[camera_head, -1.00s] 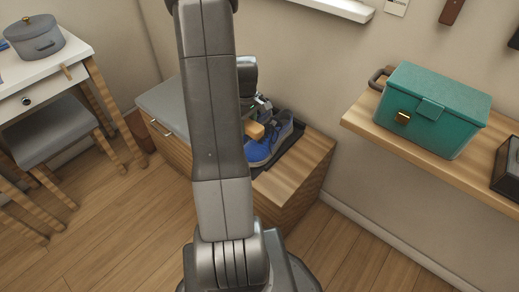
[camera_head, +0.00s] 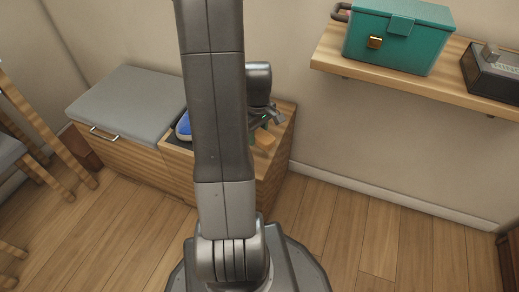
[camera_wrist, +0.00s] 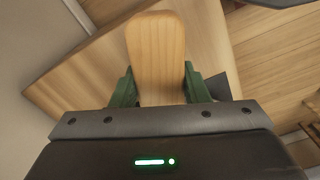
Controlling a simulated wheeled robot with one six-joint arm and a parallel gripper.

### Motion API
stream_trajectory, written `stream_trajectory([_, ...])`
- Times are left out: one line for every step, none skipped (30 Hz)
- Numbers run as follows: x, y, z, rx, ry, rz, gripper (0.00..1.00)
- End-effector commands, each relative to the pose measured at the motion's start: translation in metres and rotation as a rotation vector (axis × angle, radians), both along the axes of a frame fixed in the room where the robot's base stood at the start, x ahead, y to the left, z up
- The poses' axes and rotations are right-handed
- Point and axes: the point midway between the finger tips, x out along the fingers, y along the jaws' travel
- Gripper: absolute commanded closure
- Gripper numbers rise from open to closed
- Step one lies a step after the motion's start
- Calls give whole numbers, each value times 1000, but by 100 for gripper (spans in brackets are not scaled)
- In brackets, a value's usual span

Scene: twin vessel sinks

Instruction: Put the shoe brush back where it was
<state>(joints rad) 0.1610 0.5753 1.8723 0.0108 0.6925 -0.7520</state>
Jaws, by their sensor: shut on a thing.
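The shoe brush shows in the wrist view as a pale wooden block with a rounded end (camera_wrist: 158,45). My gripper (camera_wrist: 157,88) is shut on it, with a green finger on each side. In the head view the brush (camera_head: 264,141) hangs below my gripper (camera_head: 262,125), over the right end of the wooden bench. Its bristles do not show, and I cannot tell its height above the bench top. A blue shoe (camera_head: 183,126) is on the bench to the left, mostly hidden behind my arm.
The bench (camera_head: 135,155) has a grey cushion (camera_head: 130,100) on its left part. A wall shelf (camera_head: 345,62) at upper right holds a teal box (camera_head: 400,38) and a dark device (camera_head: 492,72). A chair's legs stand at far left. The floor (camera_head: 370,235) at right is clear.

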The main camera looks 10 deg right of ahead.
Motion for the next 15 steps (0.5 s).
stream_trajectory([0,0,-9,0,0,0,84])
stream_trajectory([0,0,-12,0,0,0,84])
stream_trajectory([0,0,-14,0,0,0,84])
stream_trajectory([0,0,-15,0,0,0,84])
stream_trajectory([0,0,-17,0,0,0,84])
stream_trajectory([0,0,-21,0,0,0,84])
stream_trajectory([0,0,-24,0,0,0,84])
stream_trajectory([0,0,-28,0,0,0,84])
stream_trajectory([0,0,-35,-1,1,0,84])
stream_trajectory([0,0,-40,0,1,0,84])
stream_trajectory([0,0,-45,0,1,1,84])
stream_trajectory([0,0,-49,0,0,1,84])
stream_trajectory([0,0,-51,0,0,1,84])
stream_trajectory([0,0,-52,0,-1,1,84])
stream_trajectory([1,0,-52,0,-1,1,84])
